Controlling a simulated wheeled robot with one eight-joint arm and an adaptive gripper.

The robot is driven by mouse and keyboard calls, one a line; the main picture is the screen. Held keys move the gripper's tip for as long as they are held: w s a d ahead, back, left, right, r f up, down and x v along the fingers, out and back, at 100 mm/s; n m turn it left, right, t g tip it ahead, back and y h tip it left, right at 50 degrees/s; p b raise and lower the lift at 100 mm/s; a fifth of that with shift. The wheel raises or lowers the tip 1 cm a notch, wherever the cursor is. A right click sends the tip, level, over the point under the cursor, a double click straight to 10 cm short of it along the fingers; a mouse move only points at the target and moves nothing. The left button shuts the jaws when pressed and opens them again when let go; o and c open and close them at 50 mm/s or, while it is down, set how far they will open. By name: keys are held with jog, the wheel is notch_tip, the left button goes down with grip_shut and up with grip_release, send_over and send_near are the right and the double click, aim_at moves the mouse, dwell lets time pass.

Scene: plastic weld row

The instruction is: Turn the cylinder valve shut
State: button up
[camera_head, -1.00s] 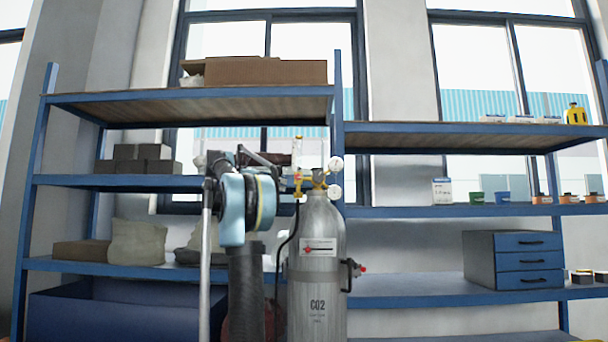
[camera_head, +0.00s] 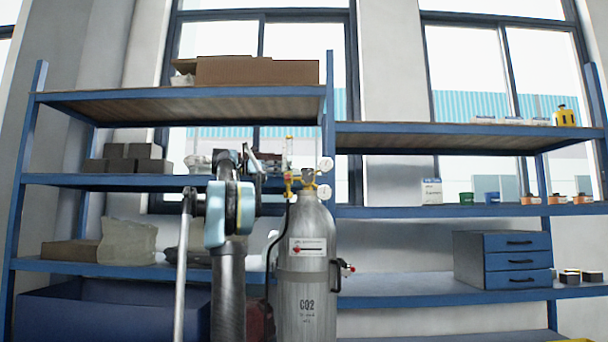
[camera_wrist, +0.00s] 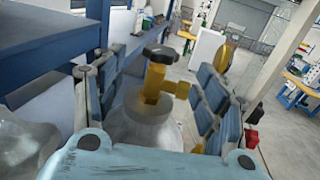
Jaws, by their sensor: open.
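The grey CO2 cylinder (camera_head: 306,265) stands upright in front of the shelving, right of my arm. Its brass valve (camera_head: 308,180) sits on top, with a regulator and round gauges. In the wrist view the brass valve (camera_wrist: 155,82) rises from the cylinder's grey shoulder (camera_wrist: 138,125), with a black handwheel (camera_wrist: 160,51) on top. My gripper (camera_wrist: 157,72) is open, with one finger on each side of the valve and a visible gap to each. In the head view my gripper (camera_head: 252,163) is small and partly hidden, left of the valve.
Blue shelving (camera_head: 400,212) stands close behind the cylinder. A black hose (camera_head: 270,255) hangs at the cylinder's left side. A drawer unit (camera_head: 505,260) stands further right on the shelf.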

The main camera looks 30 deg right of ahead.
jog(key=x, duration=0.9)
jog(key=c, duration=1.1)
